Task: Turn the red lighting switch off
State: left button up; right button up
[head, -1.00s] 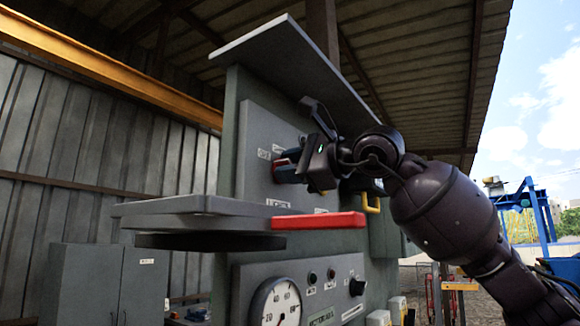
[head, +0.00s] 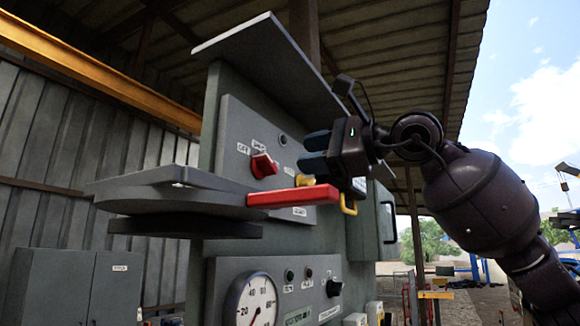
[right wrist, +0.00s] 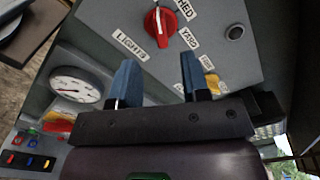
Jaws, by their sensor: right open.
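The red lighting switch (head: 263,165) is a rotary knob on the grey upper panel of the control cabinet. In the right wrist view the red knob (right wrist: 160,25) shows at the top centre, with a white pointer line and labels around it, one reading "LIGHTS". My right gripper (head: 318,152) is to the right of the knob and apart from it. Its two blue fingers, also in the right wrist view (right wrist: 157,78), are open with nothing between them. My left gripper is not in view.
A lower panel holds a round gauge (head: 252,304), small buttons and a black knob (head: 334,287). A yellow knob (head: 305,180) sits behind the red handle. A grey roof plate (head: 250,35) overhangs the panel.

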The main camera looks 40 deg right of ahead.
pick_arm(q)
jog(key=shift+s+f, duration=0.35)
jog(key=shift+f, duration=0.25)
pick_arm(e)
jog(key=shift+v, duration=0.9)
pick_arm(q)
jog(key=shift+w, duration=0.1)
